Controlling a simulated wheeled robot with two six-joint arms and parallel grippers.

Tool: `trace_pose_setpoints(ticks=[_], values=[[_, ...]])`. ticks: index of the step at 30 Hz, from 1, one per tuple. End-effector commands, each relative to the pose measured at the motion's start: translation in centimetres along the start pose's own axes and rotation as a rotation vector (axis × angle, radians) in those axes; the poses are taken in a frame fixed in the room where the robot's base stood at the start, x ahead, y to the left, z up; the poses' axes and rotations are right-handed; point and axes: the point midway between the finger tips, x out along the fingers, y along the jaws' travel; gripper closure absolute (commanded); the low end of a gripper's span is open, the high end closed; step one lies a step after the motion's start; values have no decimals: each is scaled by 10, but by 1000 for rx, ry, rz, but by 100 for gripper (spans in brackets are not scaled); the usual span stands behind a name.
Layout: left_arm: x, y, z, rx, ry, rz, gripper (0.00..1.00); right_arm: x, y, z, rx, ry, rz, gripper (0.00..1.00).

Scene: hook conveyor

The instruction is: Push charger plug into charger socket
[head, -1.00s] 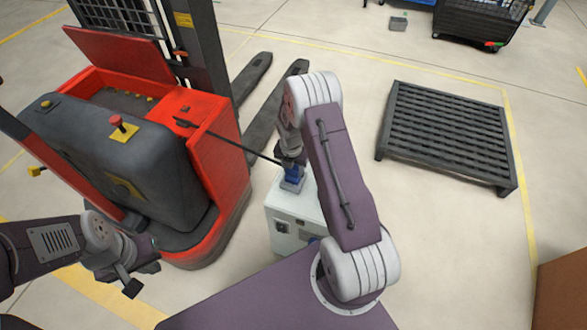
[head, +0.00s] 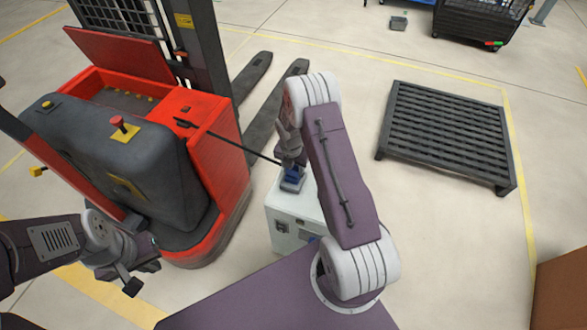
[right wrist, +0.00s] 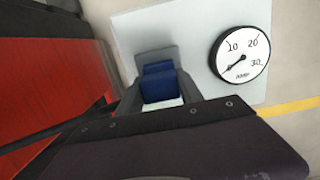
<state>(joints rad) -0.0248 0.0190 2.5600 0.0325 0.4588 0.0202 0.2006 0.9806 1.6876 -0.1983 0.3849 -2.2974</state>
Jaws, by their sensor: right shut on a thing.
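The blue charger plug (head: 291,181) is at the top of the pale charger box (head: 285,213), with a black cable running from it to the red forklift. My right gripper (head: 290,169) points down and is shut on the plug. In the right wrist view the plug (right wrist: 158,84) sits between the fingers, beside a dark grey block on the pale panel (right wrist: 190,40), which may be the charger socket (right wrist: 152,57). The fingers and plug cover the contact, so I cannot tell how deep the plug sits. My left gripper (head: 141,277) is open and empty, away at lower left.
A round gauge (right wrist: 240,54) is on the panel beside the plug. The red forklift (head: 215,165) stands close to the box on the left. A dark slatted pallet (head: 448,135) lies on the floor to the right. Open floor lies between pallet and box.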

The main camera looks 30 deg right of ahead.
Motion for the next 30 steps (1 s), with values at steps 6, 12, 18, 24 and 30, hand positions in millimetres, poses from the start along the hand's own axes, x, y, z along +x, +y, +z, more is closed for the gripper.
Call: trace_pose_setpoints(ticks=[6,12,18,24,30], values=[[-6,0,-1,0,0,0,100,-1,0,0,0,-1,1,92],[-5,0,0,0,0,0,100,0,0,0,0,-1,1,92],[-4,0,0,0,0,0,100,2,0,0,0,0,0,92],[-2,0,0,0,0,0,100,6,0,0,0,0,0,92],[0,0,0,0,0,0,100,10,0,-1,0,0,0,92]])
